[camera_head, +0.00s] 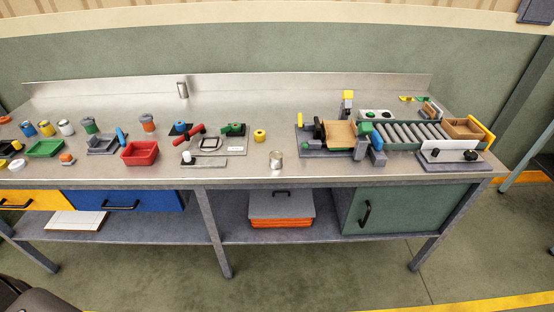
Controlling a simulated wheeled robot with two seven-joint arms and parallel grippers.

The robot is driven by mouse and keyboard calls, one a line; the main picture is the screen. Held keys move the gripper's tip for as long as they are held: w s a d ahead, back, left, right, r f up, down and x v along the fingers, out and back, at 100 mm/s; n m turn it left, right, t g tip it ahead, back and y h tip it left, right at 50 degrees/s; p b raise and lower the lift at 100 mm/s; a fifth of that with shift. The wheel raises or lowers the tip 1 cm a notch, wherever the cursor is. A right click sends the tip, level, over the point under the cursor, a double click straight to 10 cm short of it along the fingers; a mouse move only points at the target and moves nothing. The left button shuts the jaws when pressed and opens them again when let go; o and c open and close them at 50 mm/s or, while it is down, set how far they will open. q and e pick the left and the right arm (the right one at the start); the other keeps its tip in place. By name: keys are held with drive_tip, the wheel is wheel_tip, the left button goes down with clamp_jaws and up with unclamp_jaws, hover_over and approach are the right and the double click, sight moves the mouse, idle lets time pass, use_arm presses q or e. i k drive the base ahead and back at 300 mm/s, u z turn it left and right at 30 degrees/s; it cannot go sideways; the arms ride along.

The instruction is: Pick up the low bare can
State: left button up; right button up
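A short bare metal can (276,161) stands upright near the front edge of the steel workbench (320,172), right of the middle. It is silver with a pale top and no coloured label that I can make out. Nothing covers it. Neither of my grippers is in view.
A yellow can-like piece (259,135) stands behind and left of the bare can. A roller conveyor (412,133) and a fixture (312,140) stand to the right. A red bin (139,153) and several coloured cans stand left. The bench around the bare can is clear.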

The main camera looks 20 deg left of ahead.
sight(275, 157)
drive_tip(key=z, duration=2.3)
drive_tip(key=k, duration=1.1)
drive_tip(key=u, duration=1.05)
drive_tip(key=i, duration=0.5)
drive_tip(key=u, duration=0.05)
